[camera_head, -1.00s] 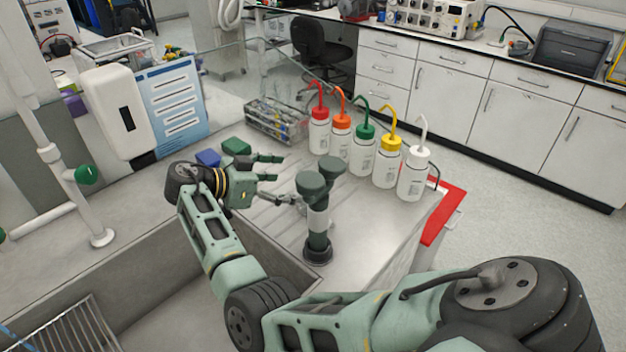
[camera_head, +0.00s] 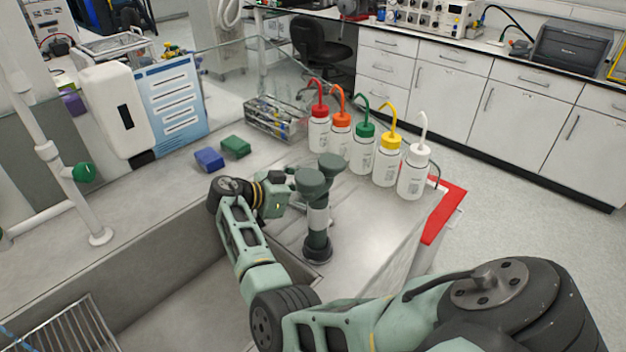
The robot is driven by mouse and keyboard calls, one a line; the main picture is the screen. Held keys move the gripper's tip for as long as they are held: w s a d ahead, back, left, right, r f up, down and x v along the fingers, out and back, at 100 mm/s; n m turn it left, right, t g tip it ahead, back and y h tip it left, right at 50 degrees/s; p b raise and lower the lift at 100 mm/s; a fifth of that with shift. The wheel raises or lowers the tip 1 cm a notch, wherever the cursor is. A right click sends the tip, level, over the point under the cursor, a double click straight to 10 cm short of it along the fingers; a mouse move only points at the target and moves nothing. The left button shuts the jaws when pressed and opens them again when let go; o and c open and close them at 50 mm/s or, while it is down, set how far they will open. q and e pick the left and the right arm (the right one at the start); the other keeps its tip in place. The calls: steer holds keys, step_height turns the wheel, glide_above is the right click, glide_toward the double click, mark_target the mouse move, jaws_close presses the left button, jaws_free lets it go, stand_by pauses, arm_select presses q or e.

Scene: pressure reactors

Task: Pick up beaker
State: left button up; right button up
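I cannot make out a beaker; one may be hidden behind the dark green two-headed fixture (camera_head: 317,245) on the counter. My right arm comes in from the lower right and reaches over the sink edge. My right gripper (camera_head: 290,202) is at the left of this fixture and points to the right. Its fingers are mostly hidden behind the fixture, so I cannot see whether they are open or hold anything. My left gripper is not in view.
Wash bottles with coloured caps, such as the white one (camera_head: 414,175), stand in a row behind. A wire rack (camera_head: 270,122), a blue block (camera_head: 209,160) and a green block (camera_head: 236,147) lie further left. A sink (camera_head: 170,300) is in front.

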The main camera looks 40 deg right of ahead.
steer(key=shift+c, duration=0.6)
steer(key=c, duration=1.3)
